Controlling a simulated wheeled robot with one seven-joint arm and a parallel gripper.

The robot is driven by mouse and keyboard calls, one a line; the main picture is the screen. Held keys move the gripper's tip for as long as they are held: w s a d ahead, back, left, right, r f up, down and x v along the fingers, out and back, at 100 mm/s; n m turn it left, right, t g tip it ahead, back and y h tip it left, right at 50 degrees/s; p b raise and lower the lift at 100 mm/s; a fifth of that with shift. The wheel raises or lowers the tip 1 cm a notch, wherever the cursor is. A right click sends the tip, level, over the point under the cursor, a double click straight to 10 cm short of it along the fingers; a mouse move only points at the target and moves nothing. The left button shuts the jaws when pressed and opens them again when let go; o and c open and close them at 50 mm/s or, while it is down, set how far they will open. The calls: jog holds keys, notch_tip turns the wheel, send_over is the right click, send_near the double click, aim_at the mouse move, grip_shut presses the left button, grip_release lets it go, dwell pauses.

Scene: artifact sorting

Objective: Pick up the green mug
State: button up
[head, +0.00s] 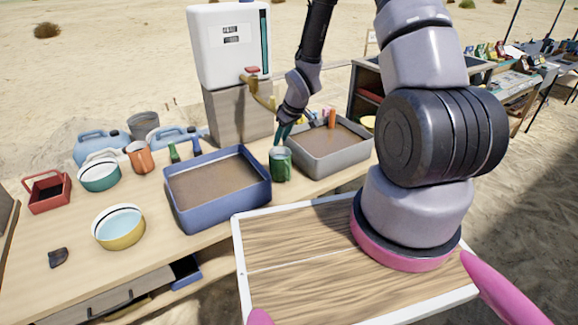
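The green mug (280,165) stands upright on the wooden table, between the blue tray and the grey tray. My gripper (281,133) points down just above the mug's rim, at its far side. Its fingers look small and partly blend with the mug and the tray edge behind. I cannot tell whether they touch the mug or how far apart they are.
A blue tray (218,215) of brown soil is left of the mug, a grey tray (347,164) right of it. A white dispenser (222,50) stands behind. Bowls (118,241), an orange mug (139,160) and a red basket (48,205) are at left.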

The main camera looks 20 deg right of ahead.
aim_at(275, 160)
jog(key=shift+s+d+x, duration=0.1)
jog(key=shift+d+x, duration=0.05)
jog(key=shift+x, duration=2.95)
jog(key=shift+s+d+x, duration=0.1)
jog(key=shift+s+x, duration=0.05)
jog(key=shift+x, duration=2.95)
jog(key=shift+c, duration=0.3)
grip_shut()
